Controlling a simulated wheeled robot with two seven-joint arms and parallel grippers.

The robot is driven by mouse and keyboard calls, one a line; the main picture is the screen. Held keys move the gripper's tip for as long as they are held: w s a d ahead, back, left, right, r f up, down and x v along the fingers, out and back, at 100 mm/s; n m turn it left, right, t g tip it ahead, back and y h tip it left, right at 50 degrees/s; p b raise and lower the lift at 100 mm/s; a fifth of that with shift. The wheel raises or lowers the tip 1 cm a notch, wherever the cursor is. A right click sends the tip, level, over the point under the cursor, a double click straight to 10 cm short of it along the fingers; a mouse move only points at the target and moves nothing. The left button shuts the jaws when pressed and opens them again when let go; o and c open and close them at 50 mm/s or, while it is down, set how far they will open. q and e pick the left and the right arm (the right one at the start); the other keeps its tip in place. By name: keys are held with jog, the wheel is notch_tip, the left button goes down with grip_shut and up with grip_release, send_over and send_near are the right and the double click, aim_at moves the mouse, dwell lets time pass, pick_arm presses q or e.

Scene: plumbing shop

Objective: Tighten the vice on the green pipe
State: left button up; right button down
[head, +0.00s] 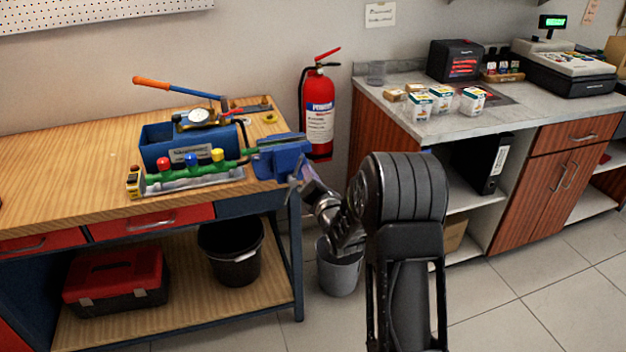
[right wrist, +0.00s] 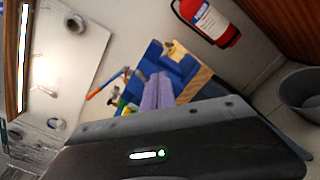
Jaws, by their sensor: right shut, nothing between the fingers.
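The blue vice (head: 283,155) is fixed at the right front corner of the workbench. The green pipe (head: 213,166), with red, blue and yellow valve knobs, lies along the bench, and its right end reaches the vice jaws. How firmly the jaws hold it cannot be told. My right gripper (head: 301,180) is close in front of the vice, shut and empty. In the right wrist view its pale fingers (right wrist: 158,91) point at the blue vice (right wrist: 158,60). The vice handle is not clearly visible behind my gripper. My left gripper is out of view.
A blue test pump (head: 160,150) with a gauge and an orange-handled lever stands behind the pipe. A fire extinguisher (head: 320,112) hangs on the wall behind the vice. A grey bin (head: 340,277) stands on the floor below my right arm. A counter (head: 400,125) is at the right.

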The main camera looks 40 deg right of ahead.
jog(key=shift+w+d, duration=0.25)
jog(key=shift+w, duration=0.45)
dwell(1.6)
